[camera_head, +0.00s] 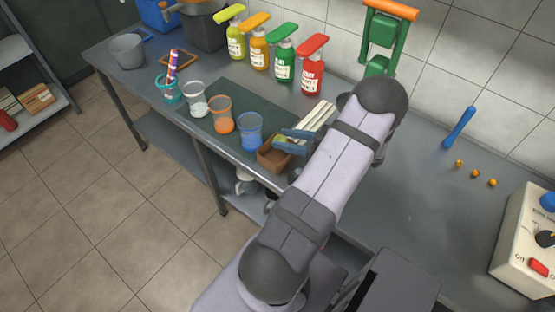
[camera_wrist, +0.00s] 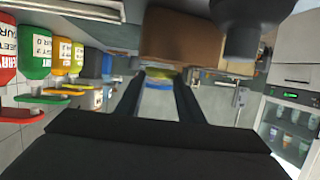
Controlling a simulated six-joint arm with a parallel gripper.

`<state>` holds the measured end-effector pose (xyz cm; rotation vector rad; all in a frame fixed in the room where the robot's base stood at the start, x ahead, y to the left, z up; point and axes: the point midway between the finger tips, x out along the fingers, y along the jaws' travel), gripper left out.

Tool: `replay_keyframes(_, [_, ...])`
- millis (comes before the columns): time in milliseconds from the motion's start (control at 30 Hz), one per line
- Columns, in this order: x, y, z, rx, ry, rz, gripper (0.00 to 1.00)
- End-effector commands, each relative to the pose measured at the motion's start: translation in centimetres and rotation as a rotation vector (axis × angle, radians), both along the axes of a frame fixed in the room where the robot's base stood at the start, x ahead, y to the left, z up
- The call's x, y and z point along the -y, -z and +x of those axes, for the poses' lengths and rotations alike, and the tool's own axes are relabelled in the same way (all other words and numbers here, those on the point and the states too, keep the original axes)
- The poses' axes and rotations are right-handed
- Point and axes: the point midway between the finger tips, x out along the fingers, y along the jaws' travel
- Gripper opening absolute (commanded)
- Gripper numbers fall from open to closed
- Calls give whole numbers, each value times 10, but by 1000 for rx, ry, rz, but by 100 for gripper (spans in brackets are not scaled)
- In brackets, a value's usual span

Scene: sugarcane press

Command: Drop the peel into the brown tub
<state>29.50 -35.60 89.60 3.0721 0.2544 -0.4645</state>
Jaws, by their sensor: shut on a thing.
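The brown tub (camera_head: 268,163) is a small open box near the front edge of the metal table, beside the blue cup. It also shows as a large brown shape in the wrist view (camera_wrist: 185,38). My gripper (camera_head: 292,139) is over the tub's back part, partly hidden by my arm. In the wrist view, my gripper (camera_wrist: 162,76) is shut on a small yellow-green peel (camera_wrist: 161,72) between its fingertips. The peel is barely visible in the head view, and I cannot tell its height above the tub.
A blue cup (camera_head: 250,134), an orange cup (camera_head: 222,118) and a clear cup (camera_head: 194,101) stand left of the tub. Pale cane sticks (camera_head: 322,115) lie behind it. Several pump bottles, including a red one (camera_head: 312,75), line the back. The green press (camera_head: 383,38) stands by the wall.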

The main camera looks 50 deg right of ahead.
Motion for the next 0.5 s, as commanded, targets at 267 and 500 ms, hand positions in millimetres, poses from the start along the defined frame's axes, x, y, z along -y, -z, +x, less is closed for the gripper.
replay_keyframes(267, [0, 12, 0, 0, 0, 0, 13])
replay_keyframes(500, [0, 11, 0, 0, 0, 0, 44])
